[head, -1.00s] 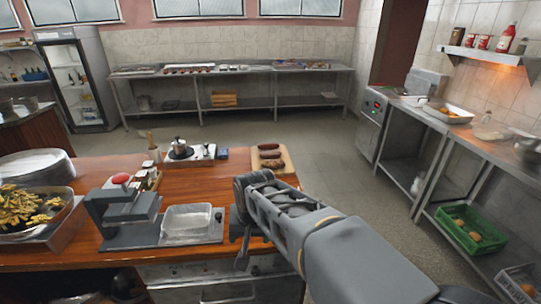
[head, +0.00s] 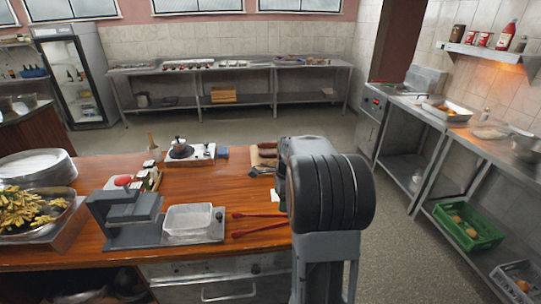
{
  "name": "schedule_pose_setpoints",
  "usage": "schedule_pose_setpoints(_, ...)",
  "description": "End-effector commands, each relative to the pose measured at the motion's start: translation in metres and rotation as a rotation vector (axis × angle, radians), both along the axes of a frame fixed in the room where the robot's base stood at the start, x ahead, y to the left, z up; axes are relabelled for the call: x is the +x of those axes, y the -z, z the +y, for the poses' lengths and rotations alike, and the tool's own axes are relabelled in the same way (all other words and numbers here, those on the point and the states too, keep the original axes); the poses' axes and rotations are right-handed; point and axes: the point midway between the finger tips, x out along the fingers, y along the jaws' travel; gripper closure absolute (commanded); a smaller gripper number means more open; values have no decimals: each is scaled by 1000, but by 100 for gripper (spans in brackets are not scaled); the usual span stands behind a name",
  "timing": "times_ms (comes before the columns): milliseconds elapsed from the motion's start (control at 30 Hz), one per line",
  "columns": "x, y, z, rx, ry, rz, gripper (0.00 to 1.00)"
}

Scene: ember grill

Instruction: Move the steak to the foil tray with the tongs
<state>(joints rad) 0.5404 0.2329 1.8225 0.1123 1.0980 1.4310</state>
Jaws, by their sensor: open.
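Tongs with red arms (head: 262,231) lie on the wooden counter, their right end hidden behind my arm. A shallow silvery tray (head: 187,221), apparently the foil tray, sits on a grey base left of the tongs. Brown pieces of meat (head: 266,153) lie on a wooden board (head: 256,168) at the counter's back edge, partly hidden by my arm. I cannot tell which piece is the steak. My gripper is not in view; a large dark arm joint fills the space right of the tongs.
A pan of yellow food (head: 36,245) and stacked plates (head: 38,166) are further left. A small burner (head: 190,153) stands at the back. Open floor lies beyond the counter.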

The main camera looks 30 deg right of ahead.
Motion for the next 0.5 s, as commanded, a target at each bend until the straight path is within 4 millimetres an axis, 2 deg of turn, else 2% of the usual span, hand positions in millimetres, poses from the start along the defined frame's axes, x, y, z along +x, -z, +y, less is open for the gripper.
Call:
schedule_pose_setpoints(267,0,9,1,0,-2,0,28)
schedule_pose_setpoints(500,1,32,3,0,-3,1,28)
